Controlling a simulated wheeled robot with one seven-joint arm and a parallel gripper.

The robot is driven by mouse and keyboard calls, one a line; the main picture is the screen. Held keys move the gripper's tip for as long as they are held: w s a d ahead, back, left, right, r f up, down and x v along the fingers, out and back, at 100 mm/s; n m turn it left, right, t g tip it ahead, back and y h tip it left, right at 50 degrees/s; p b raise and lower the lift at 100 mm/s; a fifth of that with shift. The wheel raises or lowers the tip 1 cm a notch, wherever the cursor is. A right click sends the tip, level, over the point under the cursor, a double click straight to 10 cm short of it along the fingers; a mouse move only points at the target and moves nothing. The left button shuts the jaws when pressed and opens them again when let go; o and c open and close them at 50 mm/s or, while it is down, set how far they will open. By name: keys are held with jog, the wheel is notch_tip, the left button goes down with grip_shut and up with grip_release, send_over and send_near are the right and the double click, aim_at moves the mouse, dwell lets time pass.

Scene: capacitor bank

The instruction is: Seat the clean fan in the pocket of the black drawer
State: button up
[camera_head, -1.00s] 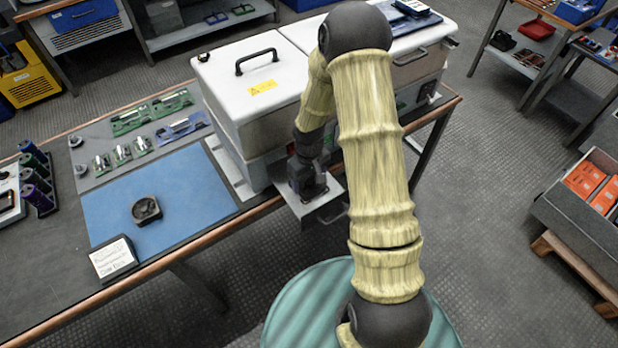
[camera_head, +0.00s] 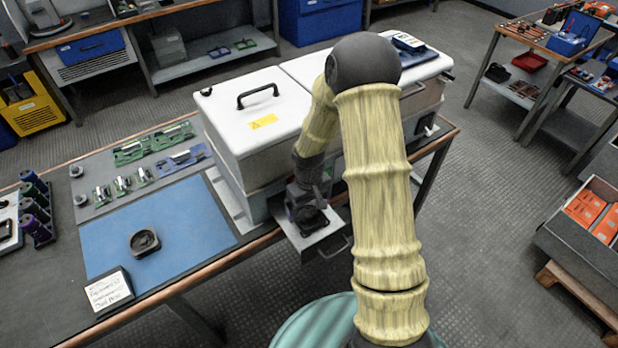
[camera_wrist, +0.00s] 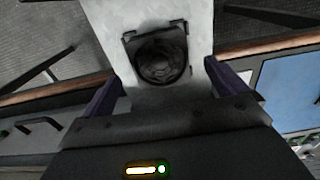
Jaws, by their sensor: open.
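A drawer (camera_head: 327,236) sticks out from the front of the white-lidded cabinet; its visible surface looks light grey, not black. A dark round fan (camera_head: 311,219) in a squarish frame lies in it, and it shows in the wrist view (camera_wrist: 161,58). I cannot tell whether it sits fully down in a pocket. My gripper (camera_head: 303,195) is just above and behind this fan, with its purple fingers (camera_wrist: 168,82) apart and nothing between them. A second dark fan (camera_head: 144,242) lies on the blue mat (camera_head: 185,215). I cannot tell which fan is clean.
The white-lidded cabinet (camera_head: 250,110) stands close behind my gripper. A small lettered sign (camera_head: 108,290) stands at the mat's front corner. Green holders with metal cylinders (camera_head: 122,185) sit behind the mat. Most of the blue mat is clear.

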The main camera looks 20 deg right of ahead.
notch_tip(320, 180, up, 14)
dwell(0.4)
dwell(0.3)
jog(key=s+r+m+t+p, duration=0.2)
jog(key=s+r, duration=0.6)
jog(key=s, duration=0.6)
jog(key=m+p, duration=0.1)
jog(key=p, duration=0.1)
jog(key=shift+s+r+m+t+p, duration=0.15)
jog(key=shift+m+t+p, duration=0.15)
jog(key=shift+p, duration=0.1)
dwell(0.7)
